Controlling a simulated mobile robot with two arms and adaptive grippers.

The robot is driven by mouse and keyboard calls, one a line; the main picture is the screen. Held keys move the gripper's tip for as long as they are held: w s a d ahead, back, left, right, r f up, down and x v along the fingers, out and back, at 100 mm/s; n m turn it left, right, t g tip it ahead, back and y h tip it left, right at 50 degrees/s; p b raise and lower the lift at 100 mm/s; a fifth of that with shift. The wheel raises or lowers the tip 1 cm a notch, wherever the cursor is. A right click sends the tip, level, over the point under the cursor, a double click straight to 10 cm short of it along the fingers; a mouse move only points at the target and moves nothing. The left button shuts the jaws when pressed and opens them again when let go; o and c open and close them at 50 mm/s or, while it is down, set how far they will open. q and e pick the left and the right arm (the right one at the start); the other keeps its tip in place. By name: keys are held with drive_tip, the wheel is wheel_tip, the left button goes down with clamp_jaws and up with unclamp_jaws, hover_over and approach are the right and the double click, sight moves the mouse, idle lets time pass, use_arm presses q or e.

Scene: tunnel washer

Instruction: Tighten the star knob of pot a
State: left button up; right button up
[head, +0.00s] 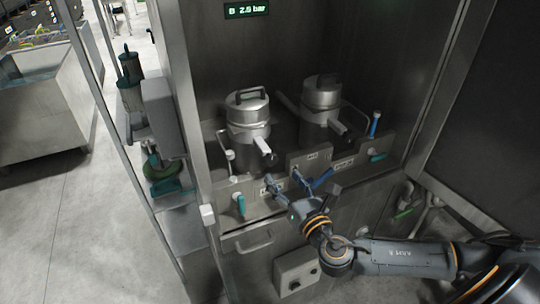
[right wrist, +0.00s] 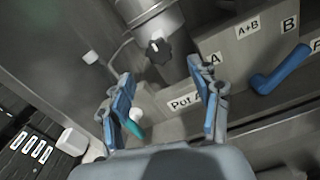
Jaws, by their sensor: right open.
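Pot a (head: 246,117) is the left of two lidded steel pots in the cabinet. Its silver body also shows in the right wrist view (right wrist: 143,14). Its dark star knob (head: 265,150) is at the lower front, and faces me as a black lobed knob in the right wrist view (right wrist: 158,51). My right gripper (head: 286,184) is open and empty in front of the panel below the knob. In the right wrist view its two fingers (right wrist: 161,82) stand apart, with the knob beyond the tips, between them and not touched. My left gripper is not in view.
A blue lever (head: 321,180) stands just right of my right gripper, by the A+B label (right wrist: 248,29). A teal-handled valve (head: 241,204) is at lower left. The second pot (head: 322,95) stands at right. A display (head: 246,10) reads 2.5 bar.

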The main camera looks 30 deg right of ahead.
sight(272, 162)
drive_tip(key=w+p, duration=0.2)
drive_tip(key=w, duration=0.6)
drive_tip(key=shift+w+d, duration=0.2)
drive_tip(key=c, duration=1.2)
